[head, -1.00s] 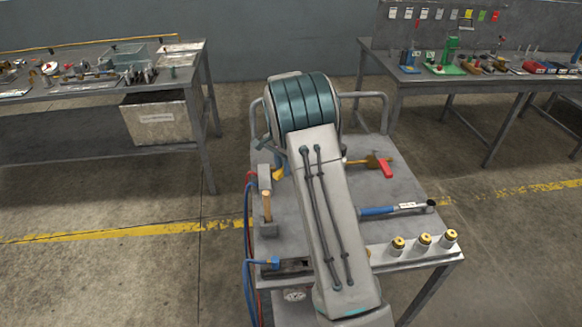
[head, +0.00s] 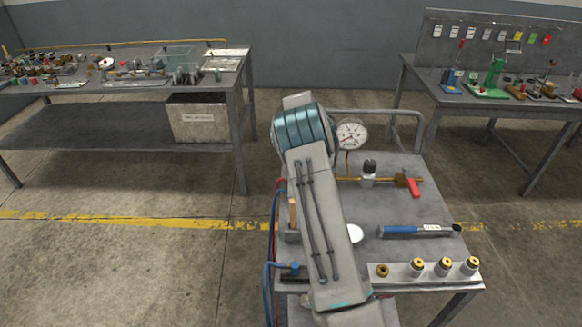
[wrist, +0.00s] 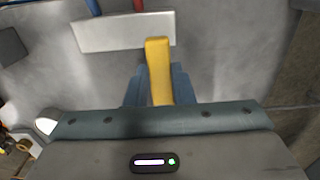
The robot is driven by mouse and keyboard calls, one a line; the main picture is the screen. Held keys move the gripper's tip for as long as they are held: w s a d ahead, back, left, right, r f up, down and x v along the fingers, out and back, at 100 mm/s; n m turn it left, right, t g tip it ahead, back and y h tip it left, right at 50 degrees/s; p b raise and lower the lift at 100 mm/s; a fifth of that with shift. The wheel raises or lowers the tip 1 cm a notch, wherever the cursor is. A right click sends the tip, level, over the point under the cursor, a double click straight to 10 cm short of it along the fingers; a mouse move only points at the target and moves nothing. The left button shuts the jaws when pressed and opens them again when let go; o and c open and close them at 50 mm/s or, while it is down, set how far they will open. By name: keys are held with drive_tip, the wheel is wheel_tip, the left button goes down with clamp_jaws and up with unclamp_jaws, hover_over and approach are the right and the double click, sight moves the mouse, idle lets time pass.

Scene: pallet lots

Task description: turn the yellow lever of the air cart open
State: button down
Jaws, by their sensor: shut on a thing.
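In the wrist view the yellow lever (wrist: 158,62) stands between the two fingers of my gripper (wrist: 160,88), which is shut on it. Its far end points toward a pale block (wrist: 122,32) with a blue and a red hose behind it. In the head view my arm hides the lever and my gripper. The air cart (head: 405,160) stands below my arm, with a round white gauge (head: 351,134) at its back.
On the cart are a brass pipe fitting with a red handle (head: 412,187), a blue-handled tool (head: 405,230) and a rack of brass-topped cylinders (head: 445,268) at the front. Cluttered benches stand at left (head: 243,95) and right (head: 440,95).

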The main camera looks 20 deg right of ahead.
drive_tip(key=shift+w+r, duration=0.1)
drive_tip(key=shift+w, duration=0.05)
idle(0.3)
drive_tip(key=c, duration=1.2)
unclamp_jaws()
drive_tip(key=shift+d, duration=0.1)
drive_tip(key=shift+c, duration=0.2)
wheel_tip(320, 180, up, 14)
drive_tip(key=b, duration=0.1)
drive_tip(key=shift+f, duration=0.2)
